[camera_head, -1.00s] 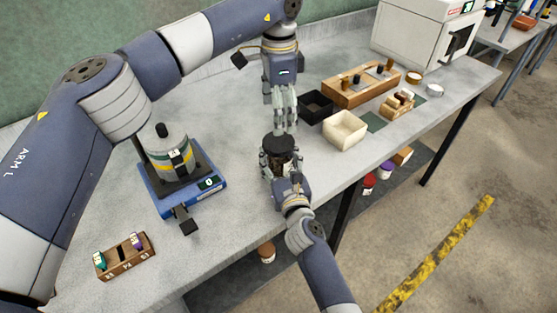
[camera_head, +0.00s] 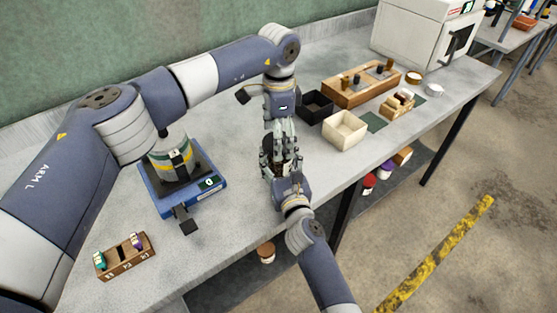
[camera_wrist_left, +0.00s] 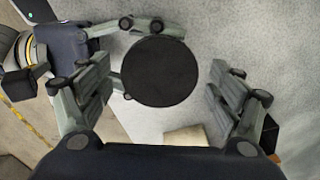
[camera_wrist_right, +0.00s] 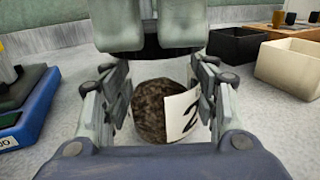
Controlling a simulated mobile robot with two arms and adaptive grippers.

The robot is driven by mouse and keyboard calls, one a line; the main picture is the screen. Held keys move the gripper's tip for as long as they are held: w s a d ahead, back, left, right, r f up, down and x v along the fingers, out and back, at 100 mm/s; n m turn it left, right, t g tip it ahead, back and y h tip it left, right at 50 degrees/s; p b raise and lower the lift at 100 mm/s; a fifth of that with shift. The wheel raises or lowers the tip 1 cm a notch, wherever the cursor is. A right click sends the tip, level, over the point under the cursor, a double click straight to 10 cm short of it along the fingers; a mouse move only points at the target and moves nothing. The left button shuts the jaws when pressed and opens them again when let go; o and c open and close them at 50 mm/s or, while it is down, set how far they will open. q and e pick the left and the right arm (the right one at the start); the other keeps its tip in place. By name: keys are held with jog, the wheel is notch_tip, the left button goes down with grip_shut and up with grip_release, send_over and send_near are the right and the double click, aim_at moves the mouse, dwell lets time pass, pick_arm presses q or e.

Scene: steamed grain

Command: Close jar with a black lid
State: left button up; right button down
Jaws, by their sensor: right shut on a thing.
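The jar (camera_wrist_right: 150,105) stands upright on the bench, with dark brown grain inside and a white label marked 2. My right gripper (camera_head: 281,172) is shut on the jar from the front. The black lid (camera_wrist_left: 160,71) is a round disc on top of the jar, seen from above in the left wrist view. My left gripper (camera_wrist_left: 163,90) points down over it, open, with one finger on each side and a gap to the lid.
A blue scale (camera_head: 190,191) with a grey and yellow device (camera_head: 172,165) stands to the left. A small wooden rack (camera_head: 126,262) is at the front left. A black bin (camera_head: 316,108), a cream bin (camera_head: 344,131) and a wooden block (camera_head: 361,86) stand to the right.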

pick_arm(q)
jog(key=c, duration=1.1)
jog(key=m, duration=1.9)
jog(key=shift+f+m, duration=0.1)
jog(key=shift+m, duration=0.2)
jog(key=m, duration=0.3)
jog(key=shift+m, duration=0.3)
jog(key=m, duration=0.3)
jog(key=shift+m, duration=0.4)
jog(key=m, duration=1.9)
jog(key=shift+f+m, duration=0.1)
jog(key=shift+m, duration=0.2)
jog(key=m, duration=0.7)
jog(key=o, duration=1.2)
jog(key=shift+c, duration=0.2)
